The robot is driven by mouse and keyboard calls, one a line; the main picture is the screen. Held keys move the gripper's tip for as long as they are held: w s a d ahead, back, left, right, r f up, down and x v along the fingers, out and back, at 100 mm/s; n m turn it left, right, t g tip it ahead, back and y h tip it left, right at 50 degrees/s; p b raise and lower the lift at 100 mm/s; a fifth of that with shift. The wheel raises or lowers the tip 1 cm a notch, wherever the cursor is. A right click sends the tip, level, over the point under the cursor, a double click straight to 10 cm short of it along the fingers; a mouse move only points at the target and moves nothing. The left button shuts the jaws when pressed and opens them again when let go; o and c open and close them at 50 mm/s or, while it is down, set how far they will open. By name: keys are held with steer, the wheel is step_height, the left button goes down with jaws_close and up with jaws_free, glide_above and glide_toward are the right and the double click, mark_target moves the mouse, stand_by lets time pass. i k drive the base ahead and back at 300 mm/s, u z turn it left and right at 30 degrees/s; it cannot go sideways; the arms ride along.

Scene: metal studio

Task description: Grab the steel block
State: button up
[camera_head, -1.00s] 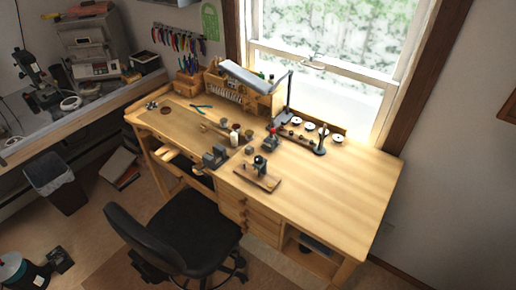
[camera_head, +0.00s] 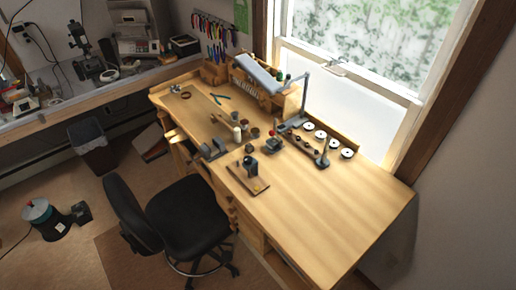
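A wooden workbench (camera_head: 330,215) stands under the window with small tools on it. I cannot tell for sure which item is the steel block. A grey metal piece (camera_head: 214,150), perhaps a vise, sits at the bench's front edge. A small dark piece (camera_head: 249,149) lies to its right. A dark tool on a wooden board (camera_head: 247,182) stands nearer the front. My gripper is not in view.
A black office chair (camera_head: 190,222) stands close in front of the bench. A dark bin (camera_head: 96,155) and a round green-topped container (camera_head: 38,211) are on the floor at left. The right part of the benchtop is bare.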

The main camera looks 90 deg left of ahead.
mark_target(249, 148)
steer(key=u, duration=0.4)
steer(key=k, duration=0.15)
steer(key=u, duration=2.7)
